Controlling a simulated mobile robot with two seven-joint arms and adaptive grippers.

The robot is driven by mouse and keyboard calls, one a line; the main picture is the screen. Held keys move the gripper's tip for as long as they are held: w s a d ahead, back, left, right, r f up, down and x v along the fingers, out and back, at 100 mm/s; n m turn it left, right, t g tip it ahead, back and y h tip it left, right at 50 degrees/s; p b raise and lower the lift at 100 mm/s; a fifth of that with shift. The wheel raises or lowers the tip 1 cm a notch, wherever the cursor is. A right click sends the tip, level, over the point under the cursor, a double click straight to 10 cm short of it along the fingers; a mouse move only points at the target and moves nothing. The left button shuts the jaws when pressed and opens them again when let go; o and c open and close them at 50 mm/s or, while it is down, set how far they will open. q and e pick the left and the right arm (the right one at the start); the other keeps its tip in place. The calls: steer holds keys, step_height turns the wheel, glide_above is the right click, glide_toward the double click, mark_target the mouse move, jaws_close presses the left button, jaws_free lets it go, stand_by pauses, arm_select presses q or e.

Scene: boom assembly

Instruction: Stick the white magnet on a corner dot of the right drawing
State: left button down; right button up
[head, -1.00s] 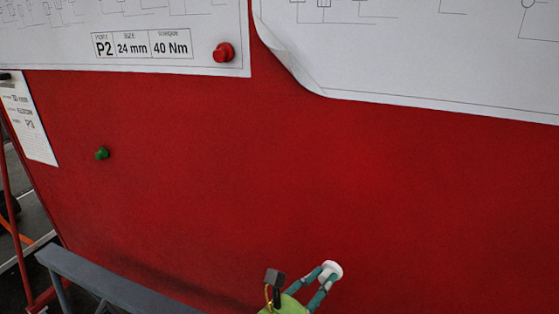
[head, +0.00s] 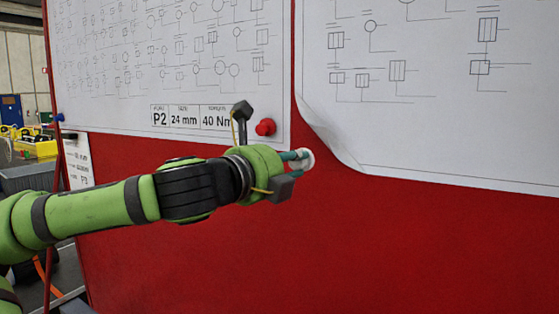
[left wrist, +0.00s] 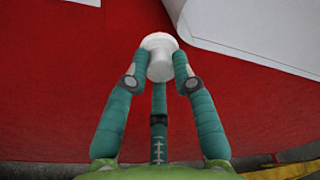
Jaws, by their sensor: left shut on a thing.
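My left gripper (head: 297,158) is shut on the white magnet (head: 307,159), just below and left of the curled corner of the right drawing (head: 430,130). In the left wrist view the teal fingers of the gripper (left wrist: 159,75) hold the round white magnet (left wrist: 160,48) by its narrower part, with its wide face toward the red board. The right drawing (left wrist: 265,32) has its lower left corner peeled up and curled, to the right of the magnet. I see no dot on that corner. I cannot tell whether the magnet touches the board. My right gripper is not in view.
A red magnet (head: 265,127) holds the lower right corner of the left drawing (head: 120,70), close beside my gripper. A small sheet (head: 76,160) hangs at the board's left edge. The red board (head: 400,260) below the drawings is bare.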

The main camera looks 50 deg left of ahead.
arm_select(q)
steer(key=shift+n+y, duration=0.3)
steer(key=w+p, duration=0.1)
steer(key=w+a+r+p, duration=0.2)
steer(key=shift+w+a, duration=0.2)
steer(key=shift+w, duration=0.05)
steer(key=p+x, duration=0.2)
steer(key=p, duration=0.1)
steer(key=p+x, duration=0.3)
steer(key=shift+w+a, duration=0.2)
steer(key=shift+a, duration=0.1)
steer(key=shift+w+p, duration=0.15)
steer(key=shift+p, duration=0.2)
stand_by(0.4)
stand_by(0.7)
